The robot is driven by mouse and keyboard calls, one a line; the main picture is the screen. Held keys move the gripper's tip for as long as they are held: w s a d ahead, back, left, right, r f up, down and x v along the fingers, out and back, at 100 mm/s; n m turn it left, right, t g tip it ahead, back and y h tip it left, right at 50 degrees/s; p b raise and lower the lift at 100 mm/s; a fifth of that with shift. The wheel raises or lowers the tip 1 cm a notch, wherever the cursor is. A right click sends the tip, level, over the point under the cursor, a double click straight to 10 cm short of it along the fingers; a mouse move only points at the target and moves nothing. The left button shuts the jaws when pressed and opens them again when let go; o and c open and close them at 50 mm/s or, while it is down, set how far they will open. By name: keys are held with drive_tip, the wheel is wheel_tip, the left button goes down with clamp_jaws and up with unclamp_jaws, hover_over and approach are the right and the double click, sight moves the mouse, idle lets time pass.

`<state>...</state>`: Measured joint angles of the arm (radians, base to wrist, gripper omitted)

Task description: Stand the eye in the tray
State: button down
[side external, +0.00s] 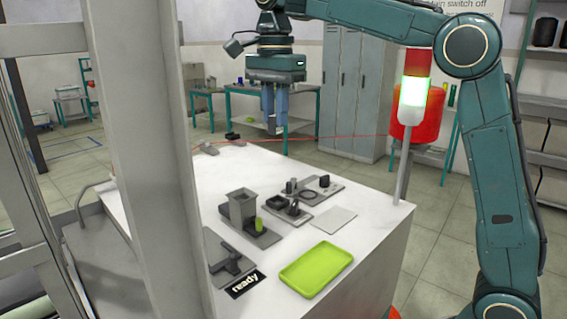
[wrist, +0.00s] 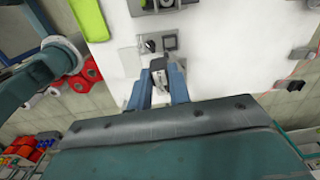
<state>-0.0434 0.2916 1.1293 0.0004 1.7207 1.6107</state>
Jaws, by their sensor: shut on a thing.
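My gripper (side external: 274,125) hangs high above the white bench, pointing down, with blue fingers. In the wrist view its fingers (wrist: 159,84) are shut on a small grey piece, which I take to be the eye (wrist: 158,66); its exact shape is hard to make out. In the side view this piece is barely visible at the fingertips. The tray (side external: 316,270) is a shallow yellow-green one, empty, lying at the bench's near right corner. It also shows in the wrist view (wrist: 88,18) at the top left, well away from my gripper.
Dark fixtures stand mid-bench: a grey block holder (side external: 243,210) with a green cylinder, and a plate with small posts (side external: 318,188). A pale square plate (side external: 333,220) lies beside the tray. A red thread (side external: 310,138) runs across behind; a signal lamp post (side external: 404,165) stands at right.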

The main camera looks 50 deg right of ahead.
drive_tip(key=s+a+f+n, duration=0.2)
drive_tip(key=s+a+f, duration=0.2)
drive_tip(key=s+f, duration=0.2)
drive_tip(key=s+a+f+n, duration=0.3)
drive_tip(key=s+a+f, duration=0.1)
drive_tip(key=s, duration=0.6)
drive_tip(key=shift+s+a+f, duration=0.15)
drive_tip(key=shift+s+f, duration=0.05)
drive_tip(key=shift+f, duration=0.65)
drive_tip(key=shift+f, duration=0.15)
drive_tip(key=shift+f, duration=2.2)
drive_tip(key=shift+f, duration=1)
drive_tip(key=c, duration=1.2)
unclamp_jaws()
drive_tip(key=shift+c, duration=0.2)
